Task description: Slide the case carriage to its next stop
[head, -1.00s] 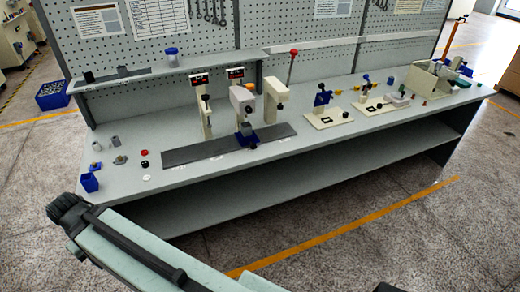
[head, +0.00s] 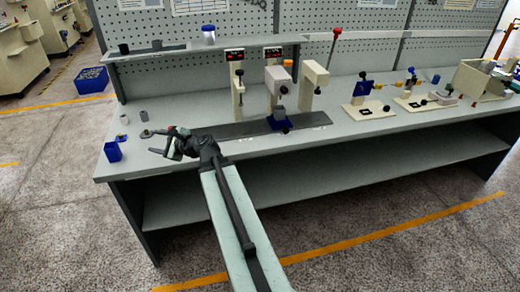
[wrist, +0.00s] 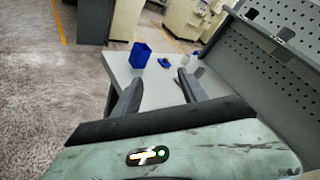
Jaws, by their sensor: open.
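The case carriage (head: 280,123) is a small blue block with a dark knob at its front, on the dark flat rail (head: 240,130) along the bench front. It sits right of the rail's middle, in front of the cream posts. My gripper (head: 160,141) is over the left part of the bench, left of the rail's left end and well apart from the carriage. In the wrist view my gripper (wrist: 160,76) shows two dark fingers spread with nothing between them. The carriage is not in the wrist view. My gripper hides some small items on the bench.
A blue bin (head: 113,152) stands at the bench's left end; it also shows in the wrist view (wrist: 140,55). Cream fixtures (head: 368,110) stand further right.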

